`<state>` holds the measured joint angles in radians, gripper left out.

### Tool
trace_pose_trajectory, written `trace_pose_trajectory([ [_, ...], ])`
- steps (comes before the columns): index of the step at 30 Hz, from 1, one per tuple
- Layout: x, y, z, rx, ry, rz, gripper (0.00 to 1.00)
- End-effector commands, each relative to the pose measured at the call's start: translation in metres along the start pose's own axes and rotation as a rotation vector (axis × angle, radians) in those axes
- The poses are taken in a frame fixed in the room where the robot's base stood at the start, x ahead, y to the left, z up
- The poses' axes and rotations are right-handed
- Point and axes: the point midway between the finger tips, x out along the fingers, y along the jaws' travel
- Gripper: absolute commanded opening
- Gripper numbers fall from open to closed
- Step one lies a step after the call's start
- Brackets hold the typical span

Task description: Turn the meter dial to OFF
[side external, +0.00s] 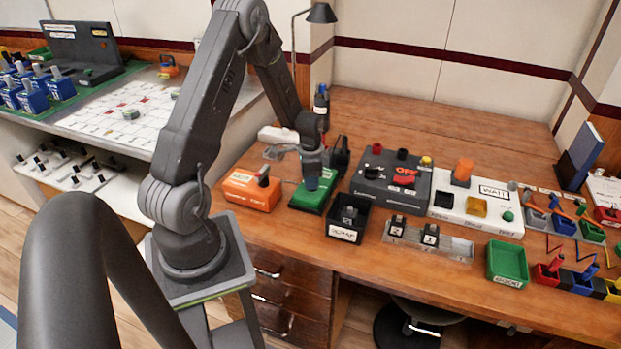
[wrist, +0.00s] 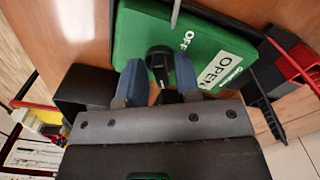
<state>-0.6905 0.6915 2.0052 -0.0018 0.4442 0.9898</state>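A green box (side external: 309,200) sits on the wooden bench; the wrist view shows it (wrist: 140,35) with white OFF and OPEN labels. A black dial knob (wrist: 159,60) is on its face, near the labels. I cannot tell for certain which label the knob points to. My gripper (side external: 314,183) is over the green box, pointing down. In the wrist view its blue fingertips (wrist: 158,78) are apart, with the knob between and just beyond them. No contact with the knob is clear. The knob is hidden in the side view.
An orange box (side external: 250,190) with a dark knob stands left of the green box. A black open bin (side external: 347,222) is at its front right. A dark panel (side external: 388,182) with a red OFF sign and a white WAIT panel (side external: 470,212) stand farther right.

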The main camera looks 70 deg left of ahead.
Motion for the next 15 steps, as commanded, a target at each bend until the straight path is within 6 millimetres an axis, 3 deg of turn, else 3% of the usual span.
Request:
trace_pose_trajectory([
  [9,-0.0003,-0.0001,0.0,0.0,0.0,0.0,0.0],
  [15,-0.0004,-0.0001,0.0,-0.002,0.0,0.0,0.0],
])
